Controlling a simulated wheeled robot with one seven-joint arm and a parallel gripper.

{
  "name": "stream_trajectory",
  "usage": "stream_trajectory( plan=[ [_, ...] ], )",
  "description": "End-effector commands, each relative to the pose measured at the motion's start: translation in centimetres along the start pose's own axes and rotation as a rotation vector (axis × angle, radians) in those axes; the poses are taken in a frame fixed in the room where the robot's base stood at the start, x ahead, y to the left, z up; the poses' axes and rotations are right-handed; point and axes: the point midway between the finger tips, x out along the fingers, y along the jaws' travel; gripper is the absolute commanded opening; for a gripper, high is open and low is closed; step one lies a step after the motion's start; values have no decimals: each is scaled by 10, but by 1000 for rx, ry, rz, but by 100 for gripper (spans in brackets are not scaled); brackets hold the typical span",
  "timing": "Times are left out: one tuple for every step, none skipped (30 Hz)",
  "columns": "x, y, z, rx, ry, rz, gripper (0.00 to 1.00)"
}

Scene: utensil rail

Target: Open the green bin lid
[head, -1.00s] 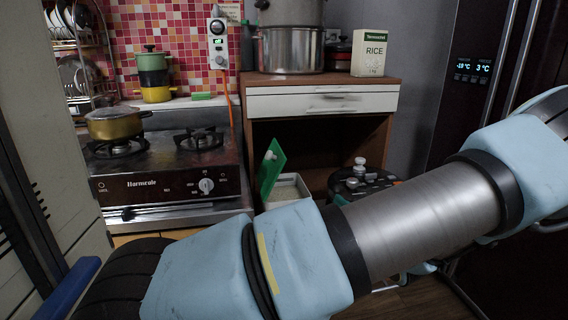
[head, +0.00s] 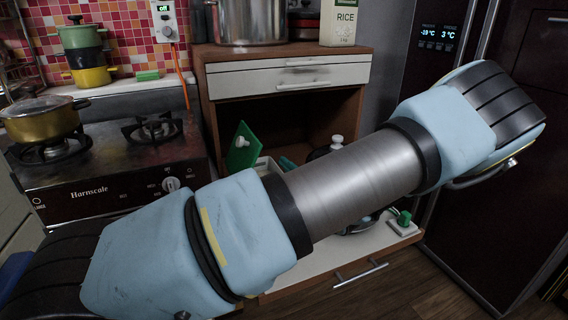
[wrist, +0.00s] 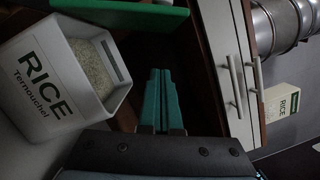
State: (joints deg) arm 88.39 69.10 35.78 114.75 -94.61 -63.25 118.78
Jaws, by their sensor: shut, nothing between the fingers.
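The green bin lid (head: 243,158) stands raised, steeply tilted, at the left of the white rice bin (head: 268,165) in the head view. A white knob shows on the lid. In the wrist view the bin (wrist: 48,72) is labelled RICE, its top is uncovered and grain shows inside. The lid (wrist: 125,13) is a green slab along the top edge there. My gripper (wrist: 160,98) has green fingers pressed together, empty, beside the bin and apart from the lid. In the head view my arm hides most of the bin's front.
A wooden cabinet (head: 205,100) with a white drawer (head: 290,77) surrounds the bin's nook. A stove with a yellow pot (head: 40,120) is at left, a dark fridge (head: 500,150) at right. A black cooker with a white knob (head: 337,140) stands right of the bin. A pulled-out shelf (head: 385,240) juts forward.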

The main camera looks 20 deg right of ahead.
Motion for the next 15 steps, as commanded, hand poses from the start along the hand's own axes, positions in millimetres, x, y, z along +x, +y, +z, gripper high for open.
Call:
stream_trajectory(
  plan=[
    [12, -2, 2, 1, -3, 0, 0],
    [18, -1, 2, 1, -4, -1, 0],
    [27, -2, 2, 1, -3, -1, 0],
    [33, -2, 1, 1, -2, -1, 0],
    [40, -2, 2, 1, -3, -1, 0],
    [48, -1, 2, 2, -3, 0, 0],
    [54, -2, 2, 1, -3, -1, 0],
    [60, -2, 1, 0, -2, -1, 0],
    [67, -2, 2, 1, -2, 0, 0],
    [71, -2, 3, 2, -2, 0, 0],
    [70, -3, 10, 4, -1, -1, 0],
    [71, -3, 17, 4, 0, -1, 0],
    [72, -3, 20, 3, 0, 0, 0],
    [73, -3, 24, 2, 0, 0, 0],
    [74, -2, 28, 2, 0, 0, 0]
  ],
)
